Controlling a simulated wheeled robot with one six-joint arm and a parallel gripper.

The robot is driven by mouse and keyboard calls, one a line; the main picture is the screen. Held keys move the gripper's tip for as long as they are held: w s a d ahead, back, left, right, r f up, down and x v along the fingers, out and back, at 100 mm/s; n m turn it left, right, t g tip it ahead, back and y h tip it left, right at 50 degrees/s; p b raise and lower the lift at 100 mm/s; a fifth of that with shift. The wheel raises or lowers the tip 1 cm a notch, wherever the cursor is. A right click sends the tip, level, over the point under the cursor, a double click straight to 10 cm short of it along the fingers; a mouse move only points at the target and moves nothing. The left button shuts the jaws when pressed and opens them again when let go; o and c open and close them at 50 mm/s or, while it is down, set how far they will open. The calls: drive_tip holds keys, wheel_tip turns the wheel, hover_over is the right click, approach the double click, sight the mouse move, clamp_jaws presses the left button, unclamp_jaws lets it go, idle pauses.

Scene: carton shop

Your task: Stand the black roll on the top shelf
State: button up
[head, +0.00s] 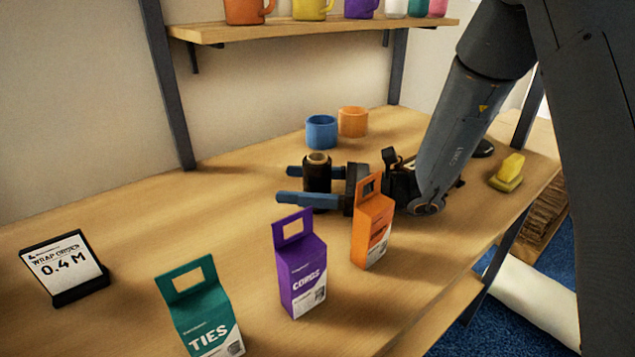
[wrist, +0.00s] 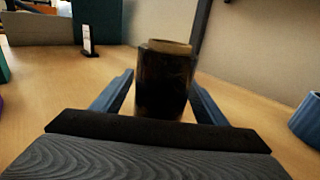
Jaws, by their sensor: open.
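The black roll (head: 317,172) stands upright on the wooden bench, with a tan core showing at its top. My gripper (head: 283,184) is low over the bench with its blue fingers open, one on each side of the roll. In the wrist view the roll (wrist: 164,80) stands between the two fingers (wrist: 160,92), and a gap shows at its right side.
Orange (head: 372,230), purple (head: 301,270) and teal (head: 200,310) cartons stand in front. A sign (head: 66,268) stands at left; a yellow object (head: 509,172) lies right. The bench's left-middle is clear.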

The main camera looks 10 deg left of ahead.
drive_tip(key=c, duration=1.4)
